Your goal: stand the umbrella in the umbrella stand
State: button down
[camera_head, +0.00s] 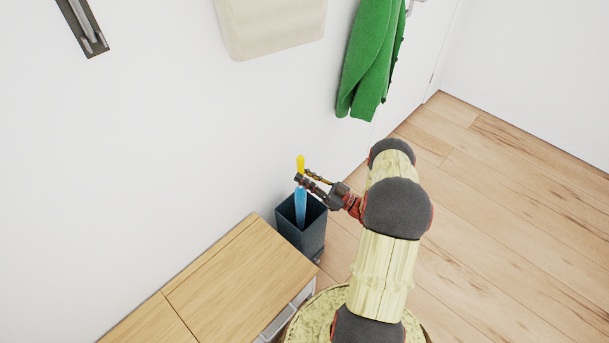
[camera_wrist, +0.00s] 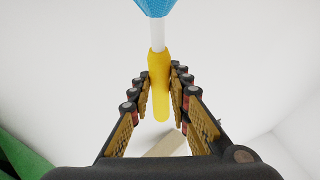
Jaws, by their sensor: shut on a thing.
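The umbrella has a yellow handle (camera_head: 301,163) and a blue canopy (camera_head: 300,206). In the head view it is upright, with its lower part inside the dark square umbrella stand (camera_head: 304,239). Its lower tip is hidden by the stand's walls, so I cannot tell whether it touches the bottom. My gripper (camera_head: 301,179) is shut on the umbrella near the handle, above the stand's rim. In the wrist view the yellow handle (camera_wrist: 158,85) lies between the fingers of my gripper (camera_wrist: 160,80), with a white shaft section and the blue canopy at the top edge.
A wooden cabinet (camera_head: 240,283) stands left of the umbrella stand. A white wall (camera_head: 130,150) runs behind it. A green cardigan (camera_head: 370,60) and a beige hanging item (camera_head: 270,25) are on the wall. The wooden floor (camera_head: 510,220) at right is clear.

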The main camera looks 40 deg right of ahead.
aim_at(304, 188)
jog(key=shift+f, duration=3.9)
jog(key=c, duration=1.6)
grip_release()
jog(key=shift+f, duration=0.1)
jog(key=v, duration=1.2)
